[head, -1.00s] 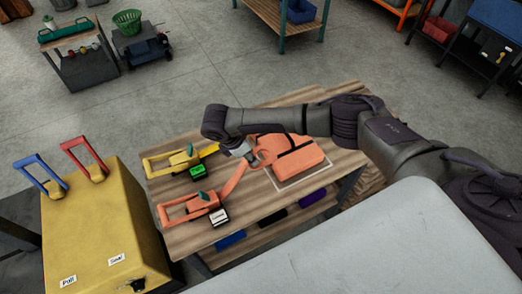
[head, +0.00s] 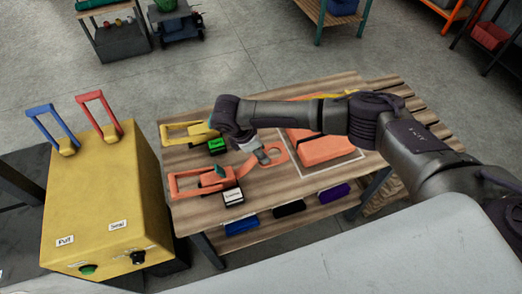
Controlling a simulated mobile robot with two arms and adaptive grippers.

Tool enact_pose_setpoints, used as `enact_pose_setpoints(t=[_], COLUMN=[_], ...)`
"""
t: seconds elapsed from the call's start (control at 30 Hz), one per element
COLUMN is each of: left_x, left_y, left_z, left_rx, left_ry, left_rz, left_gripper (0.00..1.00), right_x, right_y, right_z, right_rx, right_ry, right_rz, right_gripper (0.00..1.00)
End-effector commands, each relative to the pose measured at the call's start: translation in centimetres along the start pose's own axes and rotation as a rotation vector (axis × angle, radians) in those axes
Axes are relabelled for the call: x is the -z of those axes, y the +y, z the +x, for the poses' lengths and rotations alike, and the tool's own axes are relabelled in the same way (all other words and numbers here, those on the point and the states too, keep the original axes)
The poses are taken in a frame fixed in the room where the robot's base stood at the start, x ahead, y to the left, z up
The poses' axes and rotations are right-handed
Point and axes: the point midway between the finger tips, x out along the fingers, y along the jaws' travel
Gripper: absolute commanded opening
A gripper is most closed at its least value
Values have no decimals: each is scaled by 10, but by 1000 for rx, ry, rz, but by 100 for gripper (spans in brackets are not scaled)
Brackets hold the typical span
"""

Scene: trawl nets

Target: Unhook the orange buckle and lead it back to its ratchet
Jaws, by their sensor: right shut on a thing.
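The orange buckle (head: 274,153) is a flat ring-like piece on the wooden table, at the left end of the orange bundle. My right gripper (head: 262,156) reaches down from above and is shut on the buckle; its fingertips are partly hidden by my wrist. The orange ratchet (head: 200,182), with a looped handle, lies at the table's left front. A short orange strap runs from the ratchet up towards the buckle. The orange bundle (head: 322,148) with a dark band lies on a pale-edged mat to the right. My left gripper is not in view.
A yellow ratchet (head: 184,132) with a green tag lies behind the orange one; a yellow strap shows beyond my arm. A white tag block (head: 233,197) is beside the orange ratchet. A yellow control box (head: 100,200) with blue and red levers stands left of the table.

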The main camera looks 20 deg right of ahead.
Motion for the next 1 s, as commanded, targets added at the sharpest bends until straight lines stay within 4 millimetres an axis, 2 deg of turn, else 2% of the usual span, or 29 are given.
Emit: enact_pose_setpoints(t=[0.03, 0.2, 0.6, 1.0], left_x=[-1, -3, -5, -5], left_y=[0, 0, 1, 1], left_z=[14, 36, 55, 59], left_rx=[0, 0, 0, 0], left_ry=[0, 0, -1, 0], left_rz=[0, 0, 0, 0], left_gripper=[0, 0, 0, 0], right_x=[5, 13, 29, 32], right_y=[0, 1, 0, 1], right_z=[12, 31, 69, 77], right_rx=[-1, -2, 0, -1], right_ry=[0, 1, 1, 1], right_rz=[0, 0, -1, 0], right_gripper=[0, 0, 0, 0])
